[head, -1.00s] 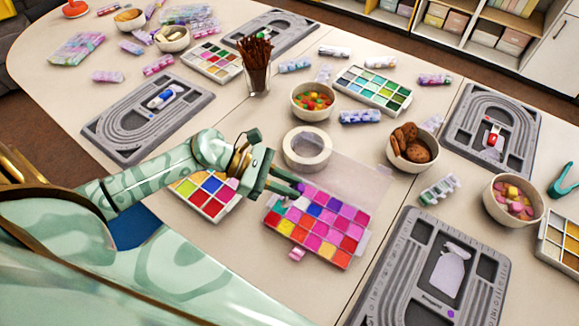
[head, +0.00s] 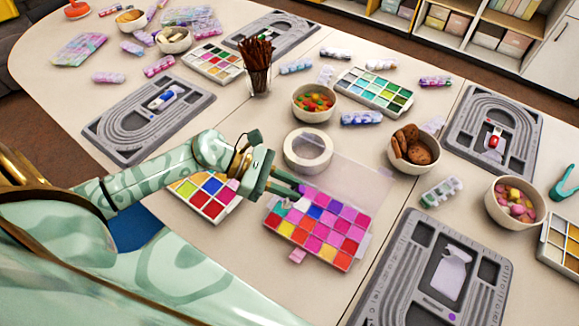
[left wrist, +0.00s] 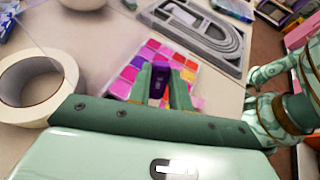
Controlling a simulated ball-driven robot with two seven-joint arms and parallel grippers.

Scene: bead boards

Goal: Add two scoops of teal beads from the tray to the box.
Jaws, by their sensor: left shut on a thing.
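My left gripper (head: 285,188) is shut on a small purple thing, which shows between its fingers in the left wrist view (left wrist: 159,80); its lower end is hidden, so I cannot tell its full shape. The gripper is over the back left corner of a compartment box (head: 335,262) of mostly pink, red and purple beads, with its clear lid open behind. A teal patch (head: 279,208) shows near that box's left corner. A tray (head: 228,212) of red, blue, green and yellow compartments lies left of it, partly behind my arm. My right gripper is not in view.
A tape roll (head: 308,151) stands close behind the gripper. A grey bead board (head: 395,268) lies to the right, with another (head: 180,96) at left. Bowls of sweets (head: 314,103) and cookies (head: 413,150), and a green-toned tray (head: 374,91), stand farther back.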

